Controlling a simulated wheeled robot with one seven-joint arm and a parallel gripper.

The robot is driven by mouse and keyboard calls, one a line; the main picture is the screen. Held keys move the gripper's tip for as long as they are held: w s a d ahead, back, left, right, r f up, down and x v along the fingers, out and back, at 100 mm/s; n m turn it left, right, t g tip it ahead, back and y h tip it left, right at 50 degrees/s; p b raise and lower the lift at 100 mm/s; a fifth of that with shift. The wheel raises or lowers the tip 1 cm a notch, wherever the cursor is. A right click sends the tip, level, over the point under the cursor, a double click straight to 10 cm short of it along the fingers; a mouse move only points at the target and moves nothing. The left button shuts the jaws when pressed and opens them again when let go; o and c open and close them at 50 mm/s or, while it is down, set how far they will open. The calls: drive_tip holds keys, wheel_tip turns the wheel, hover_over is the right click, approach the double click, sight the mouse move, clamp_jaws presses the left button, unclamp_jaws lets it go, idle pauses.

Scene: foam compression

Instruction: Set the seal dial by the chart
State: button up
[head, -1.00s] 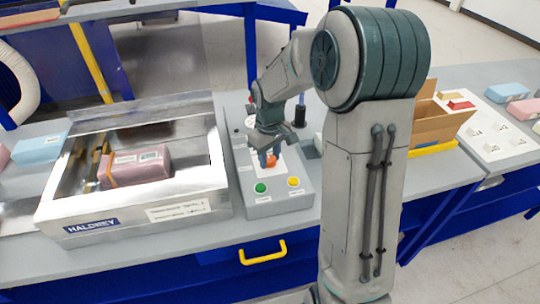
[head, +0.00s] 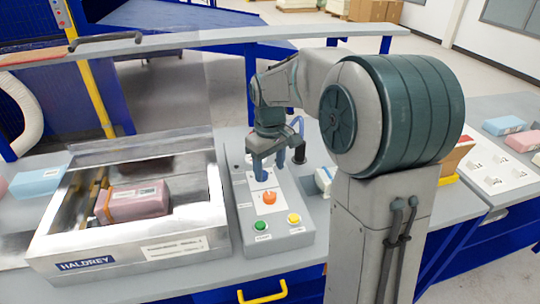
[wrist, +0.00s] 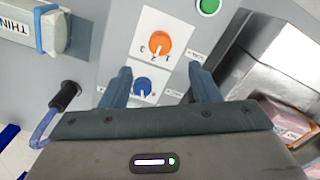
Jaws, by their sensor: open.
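The control panel (head: 292,216) carries an orange dial (head: 269,197), with a blue dial (head: 261,174) behind it. In the wrist view the orange dial (wrist: 157,44) has a white pointer line and printed digits 1, 2 and 3 around it. The blue dial (wrist: 142,87) also has a white pointer line; the digits around it are partly hidden and too small to read. My gripper (head: 275,167) is open and empty, fingers down over the blue dial's area. In the wrist view the blue dial shows between the fingers of my gripper (wrist: 161,70), nearer the left one. No chart is clearly visible.
A green button (head: 260,226) and a yellow button (head: 294,219) sit at the panel's front. A metal tray-like machine (head: 125,250) stands left, holding a pink foam block (head: 135,203). A banded block marked THIN (wrist: 28,27) lies beside the panel. A black post stands near the panel's back.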

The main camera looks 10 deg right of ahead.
drive_tip(key=shift+r, duration=2.15)
drive_tip(key=s+f+m+t, duration=0.2)
drive_tip(key=s+m, duration=0.3)
drive_tip(key=s, duration=1.6)
drive_tip(key=shift+f+t, duration=0.4)
drive_tip(key=shift+t, duration=0.2)
drive_tip(key=shift+s+d+f, duration=0.15)
drive_tip(key=shift+s, duration=0.05)
drive_tip(key=c, duration=0.4)
drive_tip(key=shift+c, duration=0.2)
